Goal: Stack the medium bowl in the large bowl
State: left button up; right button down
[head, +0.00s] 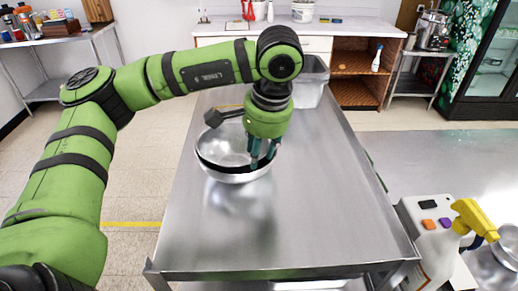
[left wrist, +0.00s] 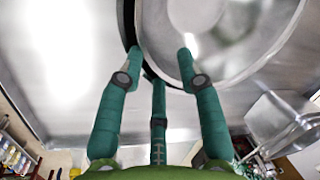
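Two shiny steel bowls are together on the steel table. The medium bowl (head: 224,146) sits in the large bowl (head: 232,178), with a dark gap between them along the near side. In the left wrist view the medium bowl (left wrist: 265,68) fills the upper right, and a dark curved band lies along its left edge. My left gripper (head: 263,162) points down at the right side of the bowls. Its fingers are spread apart, one over the inside of the medium bowl and the others near the rim. Contact with the rim cannot be told. My right gripper is not in view.
The steel table (head: 300,215) is clear in front and to the right of the bowls. A grey bin (head: 311,85) stands at its far end.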

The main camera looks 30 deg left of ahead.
pick_arm(q)
jog(key=v, duration=1.2)
jog(key=shift+s+f, duration=0.1)
